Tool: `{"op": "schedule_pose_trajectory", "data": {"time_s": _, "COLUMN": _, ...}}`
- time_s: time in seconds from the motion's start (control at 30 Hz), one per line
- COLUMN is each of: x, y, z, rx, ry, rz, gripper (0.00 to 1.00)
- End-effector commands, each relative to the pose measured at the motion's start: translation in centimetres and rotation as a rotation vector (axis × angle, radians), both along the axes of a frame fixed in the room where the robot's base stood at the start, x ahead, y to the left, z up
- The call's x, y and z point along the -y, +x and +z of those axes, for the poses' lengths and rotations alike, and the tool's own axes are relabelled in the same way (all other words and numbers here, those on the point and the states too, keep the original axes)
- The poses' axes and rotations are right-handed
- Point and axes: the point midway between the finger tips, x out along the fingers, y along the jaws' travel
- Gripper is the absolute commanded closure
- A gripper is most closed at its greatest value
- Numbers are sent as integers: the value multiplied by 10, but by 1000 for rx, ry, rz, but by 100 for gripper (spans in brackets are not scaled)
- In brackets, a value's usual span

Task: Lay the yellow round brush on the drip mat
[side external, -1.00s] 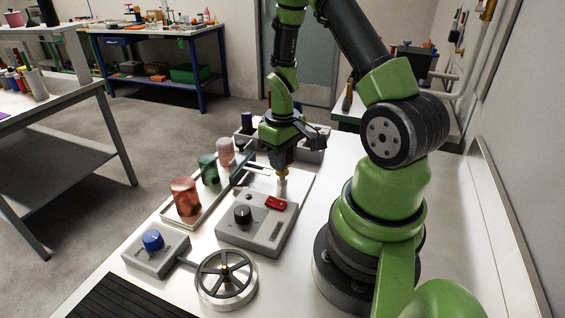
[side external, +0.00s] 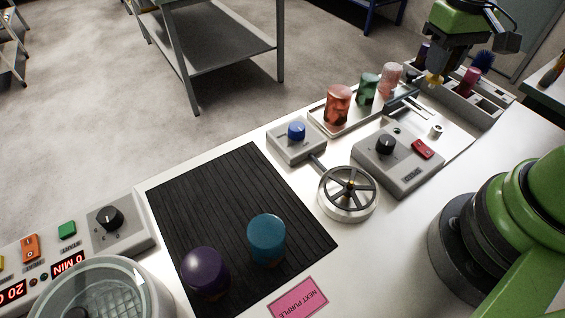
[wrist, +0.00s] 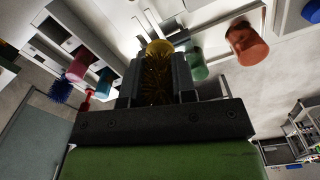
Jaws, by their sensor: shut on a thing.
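My gripper (wrist: 155,80) is shut on the yellow round brush (wrist: 158,72), whose dark golden bristles lie between the fingers and whose rounded yellow end shows beyond the fingertips. In the side view, my gripper (side external: 435,77) is at the upper right, in the air above the white board, with a bit of yellow (side external: 433,82) at its lower end. The drip mat (side external: 225,185) is a black ridged mat at the lower left. A purple cylinder (side external: 205,270) and a teal cylinder (side external: 266,238) stand on its near part; its far part is bare.
A handwheel (side external: 348,193), a blue-knob box (side external: 297,140) and a grey control box (side external: 400,165) stand between gripper and mat. Red (side external: 338,105), green and pink cylinders stand on a tray. A grey rack (side external: 485,100) holds brushes. A pink card (side external: 299,298) lies near the mat.

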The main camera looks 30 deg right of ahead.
Motion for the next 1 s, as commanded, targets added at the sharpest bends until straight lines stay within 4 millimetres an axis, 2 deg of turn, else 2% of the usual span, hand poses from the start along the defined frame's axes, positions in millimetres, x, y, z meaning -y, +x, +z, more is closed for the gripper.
{"op": "schedule_pose_trajectory", "data": {"time_s": 0.03, "x": -16, "y": 18, "z": -1, "rx": 2, "ry": -2, "rz": 18, "gripper": 99}}
{"op": "schedule_pose_trajectory", "data": {"time_s": 0.17, "x": -66, "y": 59, "z": -1, "rx": 0, "ry": -2, "rz": 21, "gripper": 99}}
{"op": "schedule_pose_trajectory", "data": {"time_s": 0.2, "x": -84, "y": 69, "z": -1, "rx": 0, "ry": -2, "rz": 22, "gripper": 99}}
{"op": "schedule_pose_trajectory", "data": {"time_s": 0.27, "x": -113, "y": 83, "z": -2, "rx": 0, "ry": -2, "rz": 21, "gripper": 99}}
{"op": "schedule_pose_trajectory", "data": {"time_s": 0.4, "x": -189, "y": 101, "z": -3, "rx": -1, "ry": -3, "rz": 21, "gripper": 99}}
{"op": "schedule_pose_trajectory", "data": {"time_s": 0.5, "x": -245, "y": 102, "z": -3, "rx": 0, "ry": -3, "rz": 19, "gripper": 99}}
{"op": "schedule_pose_trajectory", "data": {"time_s": 0.6, "x": -294, "y": 95, "z": -4, "rx": 0, "ry": -2, "rz": 15, "gripper": 99}}
{"op": "schedule_pose_trajectory", "data": {"time_s": 0.7, "x": -332, "y": 84, "z": -4, "rx": 2, "ry": -2, "rz": 10, "gripper": 99}}
{"op": "schedule_pose_trajectory", "data": {"time_s": 0.83, "x": -363, "y": 72, "z": -5, "rx": 1, "ry": 1, "rz": 1, "gripper": 99}}
{"op": "schedule_pose_trajectory", "data": {"time_s": 0.93, "x": -374, "y": 66, "z": -8, "rx": 0, "ry": -1, "rz": -2, "gripper": 99}}
{"op": "schedule_pose_trajectory", "data": {"time_s": 1.0, "x": -377, "y": 65, "z": -17, "rx": -2, "ry": -2, "rz": -4, "gripper": 99}}
